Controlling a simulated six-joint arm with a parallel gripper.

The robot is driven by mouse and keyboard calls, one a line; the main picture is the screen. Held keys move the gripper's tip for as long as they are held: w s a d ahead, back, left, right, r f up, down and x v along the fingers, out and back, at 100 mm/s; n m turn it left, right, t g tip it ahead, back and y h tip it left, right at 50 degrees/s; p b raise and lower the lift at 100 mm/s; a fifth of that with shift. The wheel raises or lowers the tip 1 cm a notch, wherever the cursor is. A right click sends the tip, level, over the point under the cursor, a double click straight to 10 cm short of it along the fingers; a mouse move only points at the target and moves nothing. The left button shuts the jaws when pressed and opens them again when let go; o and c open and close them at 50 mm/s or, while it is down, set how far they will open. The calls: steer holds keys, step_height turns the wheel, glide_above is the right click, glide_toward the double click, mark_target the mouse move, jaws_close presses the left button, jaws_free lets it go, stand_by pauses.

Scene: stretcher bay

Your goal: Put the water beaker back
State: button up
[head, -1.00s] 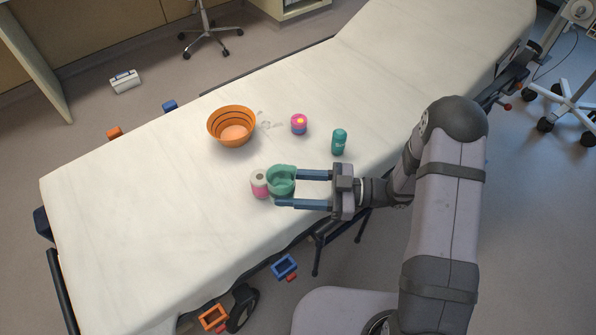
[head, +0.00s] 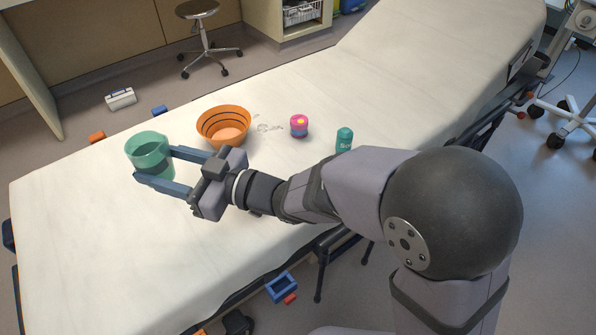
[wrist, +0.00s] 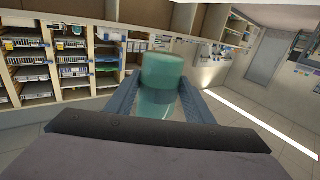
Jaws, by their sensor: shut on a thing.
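The water beaker (head: 148,146) is a green, see-through cup with darker contents low inside. It is upright or nearly so at the left of the head view, and looks raised above the stretcher's white sheet (head: 80,235). My gripper (head: 155,164) is shut on it, with one blue-grey finger on each side. In the wrist view the beaker (wrist: 162,75) stands between the two fingers (wrist: 158,103), with shelves far behind it.
An orange bowl (head: 224,125) with dark rings stands right behind my gripper. A pink-and-blue jar (head: 299,125) and a teal bottle (head: 344,139) stand farther right. The sheet at the front left is clear. A stool (head: 204,45) stands on the floor behind.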

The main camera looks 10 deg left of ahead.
steer(key=w+d+r+m+t+h, duration=0.1)
steer(key=w+d+m+t+h, duration=0.5)
steer(key=w+t, duration=0.5)
steer(key=w+d+f+m+t+h, duration=0.1)
steer(key=w+d+f+m+h, duration=0.2)
steer(key=d, duration=0.5)
steer(key=w+d+f+m+t+h, duration=0.2)
steer(key=w+d+f+m+h, duration=0.1)
steer(key=d, duration=0.5)
steer(key=w+m+h, duration=0.1)
steer(key=m+h, duration=0.1)
steer(key=h, duration=0.1)
steer(key=shift+w+d+f+t, duration=0.15)
steer(key=shift+w+f+t, duration=0.15)
steer(key=shift+w+f, duration=0.05)
steer(key=shift+f+b, duration=1.2)
steer(key=shift+f, duration=3.6)
